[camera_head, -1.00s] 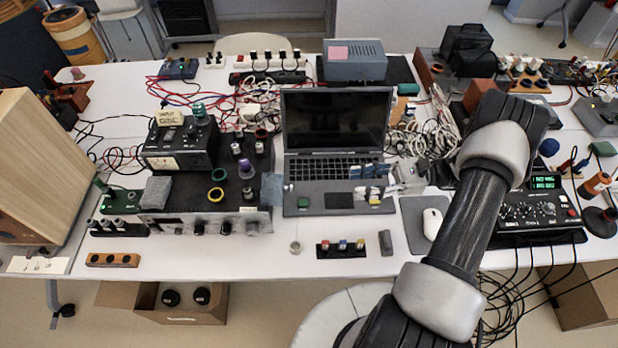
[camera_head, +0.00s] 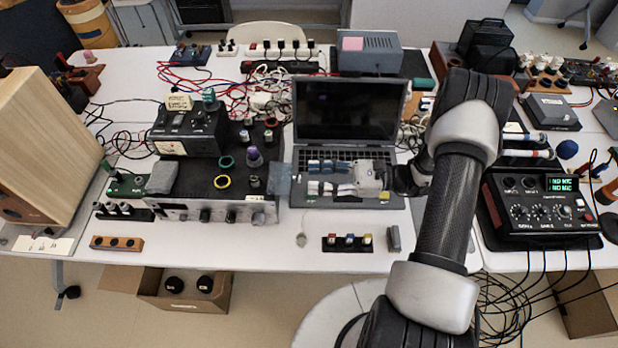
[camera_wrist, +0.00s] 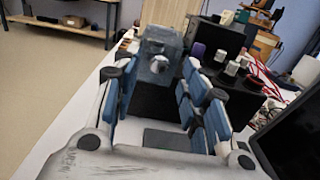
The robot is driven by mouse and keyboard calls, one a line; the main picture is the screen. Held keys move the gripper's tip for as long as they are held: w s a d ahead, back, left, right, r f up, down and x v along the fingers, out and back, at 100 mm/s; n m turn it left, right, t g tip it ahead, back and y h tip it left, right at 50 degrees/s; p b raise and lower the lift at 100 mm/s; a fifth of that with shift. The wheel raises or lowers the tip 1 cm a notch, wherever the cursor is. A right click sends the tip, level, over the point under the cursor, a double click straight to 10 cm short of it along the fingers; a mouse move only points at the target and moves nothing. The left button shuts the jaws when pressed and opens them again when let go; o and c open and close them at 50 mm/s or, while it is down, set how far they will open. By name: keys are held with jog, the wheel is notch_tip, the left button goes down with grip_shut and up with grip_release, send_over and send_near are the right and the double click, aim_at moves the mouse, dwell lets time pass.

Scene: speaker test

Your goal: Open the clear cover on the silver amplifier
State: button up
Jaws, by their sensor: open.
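The silver amplifier (camera_head: 187,214) has a silver front panel with several dark knobs and stands left of the laptop. The bluish clear cover (camera_head: 279,179) is at the amplifier's right end. In the wrist view the cover (camera_wrist: 152,68) shows ahead, with a round silver knob seen at it. Whether the cover is shut or lifted I cannot tell. My gripper (camera_head: 312,177) is over the laptop keyboard, its fingers pointing left at the cover. In the wrist view my gripper (camera_wrist: 158,80) is open, its blue-padded fingers spread and empty, the cover lying beyond and between the tips, seemingly apart.
The laptop (camera_head: 348,108) stands open behind my gripper. A black meter box (camera_head: 190,130) and several rings and knobs sit on the amplifier's black top. A small switch strip (camera_head: 347,243) lies in front of the laptop. The table front around it is mostly clear.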

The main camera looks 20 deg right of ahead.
aim_at(284, 179)
jog(key=shift+x, duration=1.35)
jog(key=shift+c, duration=0.2)
grip_shut()
